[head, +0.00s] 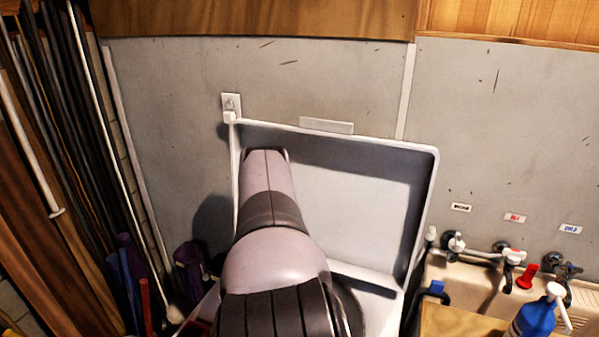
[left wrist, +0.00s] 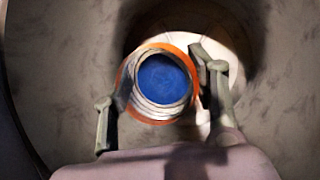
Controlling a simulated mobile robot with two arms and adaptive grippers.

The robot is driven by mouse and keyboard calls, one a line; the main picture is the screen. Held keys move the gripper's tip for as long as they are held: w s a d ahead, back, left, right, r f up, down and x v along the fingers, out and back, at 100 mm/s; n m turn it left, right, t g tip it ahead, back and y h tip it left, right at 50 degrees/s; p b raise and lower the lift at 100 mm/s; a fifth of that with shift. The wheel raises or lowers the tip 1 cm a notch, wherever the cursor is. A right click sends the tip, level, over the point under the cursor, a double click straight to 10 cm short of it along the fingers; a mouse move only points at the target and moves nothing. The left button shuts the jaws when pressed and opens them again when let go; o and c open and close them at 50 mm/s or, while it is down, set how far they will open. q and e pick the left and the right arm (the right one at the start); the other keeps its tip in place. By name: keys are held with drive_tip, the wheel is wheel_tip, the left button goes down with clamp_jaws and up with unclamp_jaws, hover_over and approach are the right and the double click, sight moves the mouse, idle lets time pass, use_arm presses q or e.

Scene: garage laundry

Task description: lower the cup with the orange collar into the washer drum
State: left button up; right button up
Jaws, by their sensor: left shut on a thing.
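The cup (left wrist: 163,80) shows in the left wrist view, with an orange collar around a pale ringed rim and a blue inside. My left gripper (left wrist: 163,90) is shut on the cup, one finger on each side of it. Around and below them is the grey, round interior of the washer drum (left wrist: 60,80), with a lit patch behind the cup. In the head view my left arm reaches down into the washer, whose white lid (head: 350,200) stands open. The cup and left gripper are hidden there. My right gripper is not in view.
A utility sink (head: 480,291) with several taps stands to the right. A blue pump bottle (head: 535,318) stands near a wooden board (head: 455,323). Long poles and boards (head: 60,120) lean at the left. The grey wall is close behind the lid.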

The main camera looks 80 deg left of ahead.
use_arm(q)
drive_tip(key=shift+f+b, duration=8.1)
drive_tip(key=shift+f, duration=2.45)
drive_tip(key=shift+f+b, duration=1.85)
drive_tip(key=shift+f, duration=0.2)
